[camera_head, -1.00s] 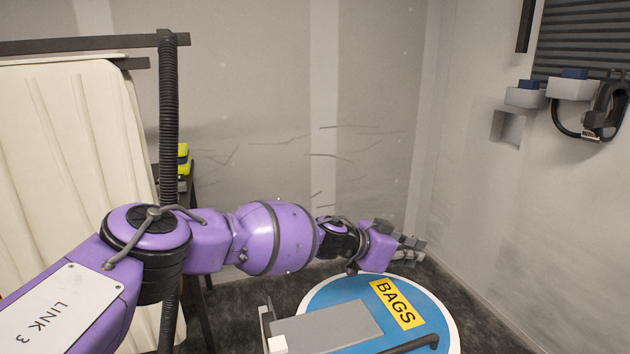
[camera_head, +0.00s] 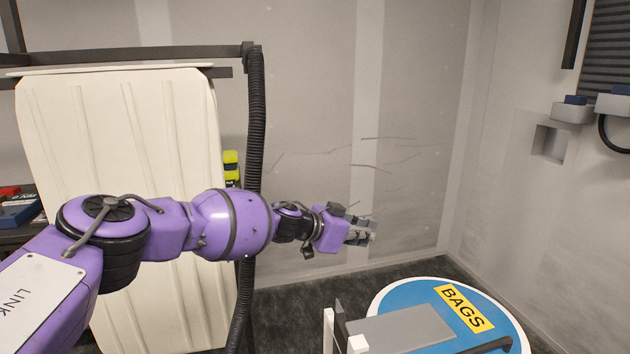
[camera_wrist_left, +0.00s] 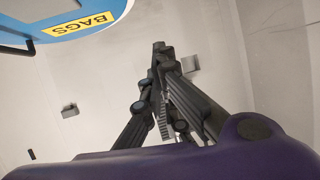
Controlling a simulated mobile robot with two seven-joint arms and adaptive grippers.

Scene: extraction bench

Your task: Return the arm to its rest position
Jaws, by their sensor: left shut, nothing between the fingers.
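My left arm comes in from the left in the head view, purple with dark joints, and reaches across in front of a cream panel. Its left gripper (camera_head: 364,234) points to the right, in free space above the floor and to the upper left of the blue drum. In the left wrist view the left gripper (camera_wrist_left: 160,48) is shut, its dark fingertips together with nothing between them. My right gripper is not in view.
The blue drum (camera_head: 398,299) with a yellow BAGS label stands at the lower right. A cream ribbed panel (camera_head: 120,125) and a black corrugated hose (camera_head: 256,130) are at the left, behind the arm. Wall fittings (camera_head: 573,112) are at the right. Space near the back wall is clear.

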